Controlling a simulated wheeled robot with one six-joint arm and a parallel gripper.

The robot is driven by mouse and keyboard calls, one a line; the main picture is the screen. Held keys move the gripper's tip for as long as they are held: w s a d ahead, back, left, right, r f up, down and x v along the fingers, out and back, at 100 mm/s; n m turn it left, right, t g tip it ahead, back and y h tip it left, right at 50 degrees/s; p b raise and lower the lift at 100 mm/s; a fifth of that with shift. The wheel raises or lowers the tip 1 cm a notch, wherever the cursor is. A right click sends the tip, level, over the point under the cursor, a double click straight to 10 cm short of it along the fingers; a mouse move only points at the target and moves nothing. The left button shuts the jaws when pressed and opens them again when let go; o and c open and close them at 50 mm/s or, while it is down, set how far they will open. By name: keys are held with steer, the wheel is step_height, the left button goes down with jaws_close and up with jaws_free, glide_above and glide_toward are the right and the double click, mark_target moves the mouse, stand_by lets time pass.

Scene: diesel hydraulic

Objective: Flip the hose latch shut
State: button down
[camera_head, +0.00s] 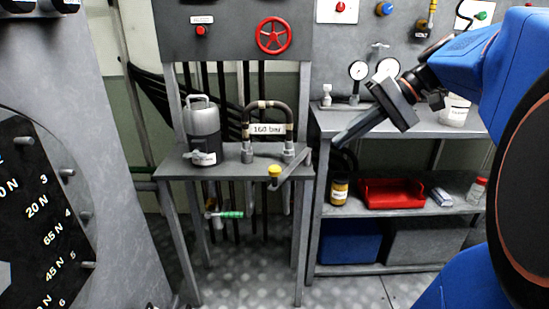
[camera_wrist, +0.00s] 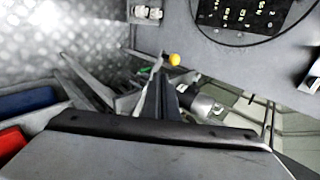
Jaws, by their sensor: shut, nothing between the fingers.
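A dark looped hose (camera_head: 268,104) with a "160 bar" label rises from two fittings on a small grey stand (camera_head: 228,172). A grey lever (camera_head: 294,170) with a yellow knob (camera_head: 274,170) juts out at the stand's front right; it looks like the hose latch. The knob also shows in the wrist view (camera_wrist: 175,59), just beyond my fingertips. My gripper (camera_head: 338,143) is shut and empty, pointing down-left. In the head view it is up and right of the lever, apart from it. In the wrist view my fingers (camera_wrist: 160,78) hide part of the stand.
A grey flask (camera_head: 203,128) stands left of the hose. A shelf unit at right holds a red tray (camera_head: 392,193), a brown jar (camera_head: 339,190) and gauges (camera_head: 358,71). A red valve wheel (camera_head: 274,35) is above. A green-handled tool (camera_head: 230,214) hangs below the stand top.

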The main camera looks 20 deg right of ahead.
steer(key=shift+a+f, duration=0.1)
steer(key=a+r+x, duration=0.1)
steer(key=r+x, duration=0.1)
steer(key=x, duration=1)
steer(key=shift+w+a+f, duration=0.25)
steer(key=shift+w+a, duration=0.2)
steer(key=shift+a, duration=0.15)
steer(key=shift+a, duration=0.1)
steer(key=w+a+m+t+h, duration=0.1)
steer(key=w+a+m+t, duration=0.1)
steer(key=w, duration=0.8)
steer(key=w+a+m+t+h, duration=0.2)
steer(key=w+a+m, duration=0.3)
steer(key=w, duration=0.5)
steer(key=shift+w+a+h, duration=0.2)
steer(key=shift+a+h, duration=0.1)
steer(key=shift+a, duration=0.65)
steer(key=shift+w+r, duration=0.1)
